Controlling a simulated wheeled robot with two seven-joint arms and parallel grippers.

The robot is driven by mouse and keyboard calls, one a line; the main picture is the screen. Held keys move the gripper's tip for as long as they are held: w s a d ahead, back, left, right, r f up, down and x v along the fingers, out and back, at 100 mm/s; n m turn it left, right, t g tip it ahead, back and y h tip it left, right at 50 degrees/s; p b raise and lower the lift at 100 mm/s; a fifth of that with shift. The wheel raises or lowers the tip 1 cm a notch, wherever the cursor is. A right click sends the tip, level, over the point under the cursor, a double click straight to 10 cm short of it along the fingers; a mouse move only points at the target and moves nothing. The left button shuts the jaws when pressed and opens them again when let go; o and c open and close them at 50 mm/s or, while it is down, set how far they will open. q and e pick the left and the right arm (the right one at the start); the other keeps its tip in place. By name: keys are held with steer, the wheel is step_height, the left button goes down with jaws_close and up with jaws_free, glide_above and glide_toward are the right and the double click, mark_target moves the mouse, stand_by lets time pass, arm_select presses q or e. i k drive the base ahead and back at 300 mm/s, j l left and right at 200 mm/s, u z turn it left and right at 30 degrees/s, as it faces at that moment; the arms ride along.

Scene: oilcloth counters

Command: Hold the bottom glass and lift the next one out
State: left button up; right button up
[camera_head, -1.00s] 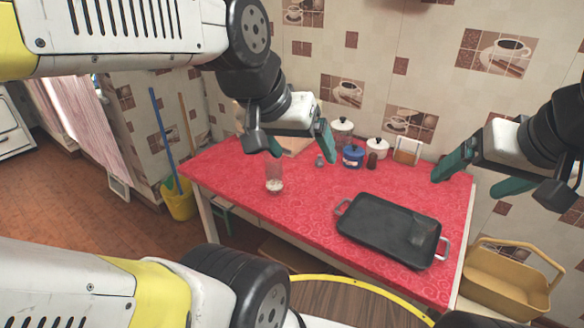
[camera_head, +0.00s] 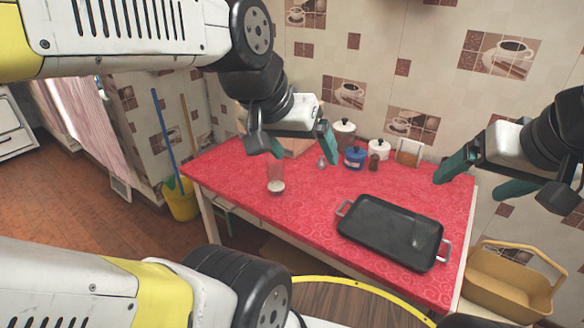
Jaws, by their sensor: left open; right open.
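A clear glass or glass stack (camera_head: 276,181) with a pale bottom stands upright on the left part of the red table. I cannot tell how many glasses are nested in it. My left gripper (camera_head: 302,150) is open and empty, above and behind the glass in the picture, its left finger just over the rim. My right gripper (camera_head: 472,182) is open and empty at the right, over the table's right edge. A faint clear shape (camera_head: 421,238) shows on the dark tray; I cannot tell whether it is a glass or a reflection.
The black tray (camera_head: 375,228) with two handles lies on the red table (camera_head: 310,205). A white pot (camera_head: 343,131), a blue pot (camera_head: 355,157) and other small containers stand along the wall. A tan basket (camera_head: 505,285) is at the right. The table's middle is clear.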

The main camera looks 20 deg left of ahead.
mark_target(275, 167)
steer(key=i+j, duration=0.1)
steer(key=j, duration=0.95)
steer(key=i+j, duration=0.15)
steer(key=j, duration=0.4)
steer(key=u, duration=0.05)
